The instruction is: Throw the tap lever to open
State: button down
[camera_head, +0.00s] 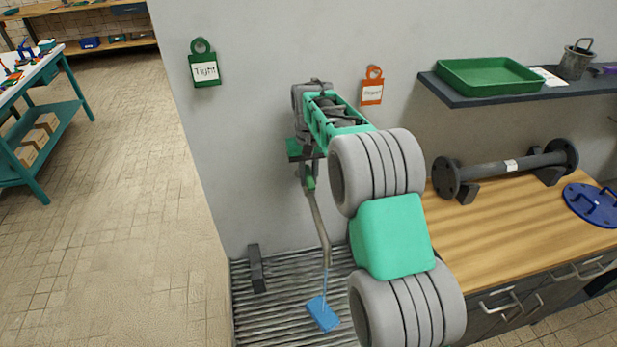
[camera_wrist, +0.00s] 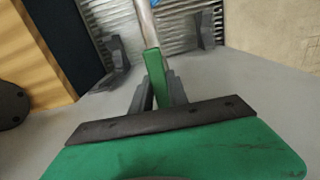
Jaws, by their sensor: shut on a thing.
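The green tap lever (camera_wrist: 153,68) shows in the wrist view as a narrow bar between the two dark grey fingers of my gripper (camera_wrist: 158,88), which is shut on it. In the head view the lever (camera_head: 310,183) shows only as a small green piece. My gripper (camera_head: 305,162) is there beside the wall, largely hidden by my own arm. A grey bent pipe (camera_head: 319,225) runs down from the lever. The tap's body is hidden, so I cannot tell the lever's full angle.
A light blue streak leads from the pipe's end to a blue patch (camera_head: 322,313) on the slatted grate (camera_head: 285,315). A green "Tight" tag (camera_head: 205,70) and an orange tag (camera_head: 372,92) hang on the wall. A wooden counter (camera_head: 500,235) and shelf (camera_head: 520,95) stand right.

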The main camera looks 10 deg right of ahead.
aim_at(308, 176)
jog(key=shift+r+n, duration=0.1)
jog(key=shift+n, duration=0.2)
jog(key=c, duration=1.3)
grip_release()
notch_tip(308, 176, up, 7)
jog(key=shift+a+r+b, duration=0.1)
jog(key=shift+r+b, duration=0.05)
jog(key=shift+b, duration=0.65)
jog(key=shift+r, duration=0.2)
